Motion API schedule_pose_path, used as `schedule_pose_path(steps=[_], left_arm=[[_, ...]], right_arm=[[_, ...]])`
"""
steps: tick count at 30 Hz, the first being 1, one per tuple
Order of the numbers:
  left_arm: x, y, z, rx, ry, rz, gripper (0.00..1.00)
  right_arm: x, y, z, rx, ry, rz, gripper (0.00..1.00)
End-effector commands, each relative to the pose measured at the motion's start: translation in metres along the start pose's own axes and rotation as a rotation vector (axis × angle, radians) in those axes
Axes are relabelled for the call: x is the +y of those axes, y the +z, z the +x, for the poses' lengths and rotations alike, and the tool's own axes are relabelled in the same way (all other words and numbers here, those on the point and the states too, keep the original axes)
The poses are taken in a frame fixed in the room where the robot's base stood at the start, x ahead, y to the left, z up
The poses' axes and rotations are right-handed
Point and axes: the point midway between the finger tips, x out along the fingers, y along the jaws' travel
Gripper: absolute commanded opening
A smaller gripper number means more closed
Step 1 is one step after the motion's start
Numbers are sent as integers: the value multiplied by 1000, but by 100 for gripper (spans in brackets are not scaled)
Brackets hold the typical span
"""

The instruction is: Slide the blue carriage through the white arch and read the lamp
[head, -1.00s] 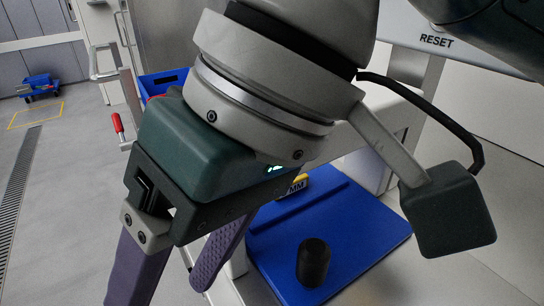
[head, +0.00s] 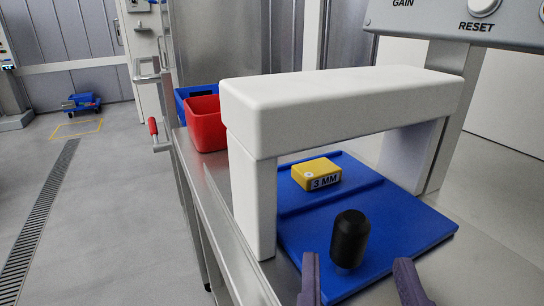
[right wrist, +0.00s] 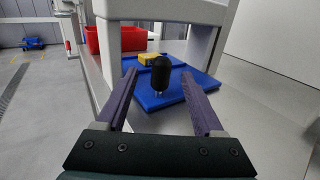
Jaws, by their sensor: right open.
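The blue carriage (head: 405,228) is a flat plate lying on the bench, its far part under the white arch (head: 340,97) and its near part in front of it. A black knob (head: 350,238) stands upright on the near part. A yellow block (head: 316,174) marked 3 MM lies on the plate beneath the arch. My right gripper (head: 356,281) is open, its purple fingers apart and short of the knob. In the right wrist view the knob (right wrist: 161,76) shows between the open fingers (right wrist: 165,88), beyond their tips. My left gripper is not in view. No lamp is clearly visible.
A red bin (head: 207,123) and a blue bin (head: 183,98) stand behind the arch at the left. A grey panel (head: 455,22) with a RESET button (head: 483,6) is at the upper right. The steel bench (head: 222,215) has its edge at the left.

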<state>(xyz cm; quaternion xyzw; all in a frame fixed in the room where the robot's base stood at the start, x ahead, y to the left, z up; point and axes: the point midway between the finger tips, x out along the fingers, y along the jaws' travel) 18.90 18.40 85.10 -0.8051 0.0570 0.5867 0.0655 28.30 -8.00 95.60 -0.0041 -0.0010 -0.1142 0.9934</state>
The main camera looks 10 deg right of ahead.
Motion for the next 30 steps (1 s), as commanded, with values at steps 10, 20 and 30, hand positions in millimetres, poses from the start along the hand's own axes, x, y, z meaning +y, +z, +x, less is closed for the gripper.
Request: schedule_pose_path(steps=[10,20,30], left_arm=[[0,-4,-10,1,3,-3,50],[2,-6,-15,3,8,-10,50],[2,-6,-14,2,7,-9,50]], right_arm=[[-4,2,52,0,-16,11,69],[-3,0,95,3,-13,8,69],[-4,-1,98,4,-12,8,66]])
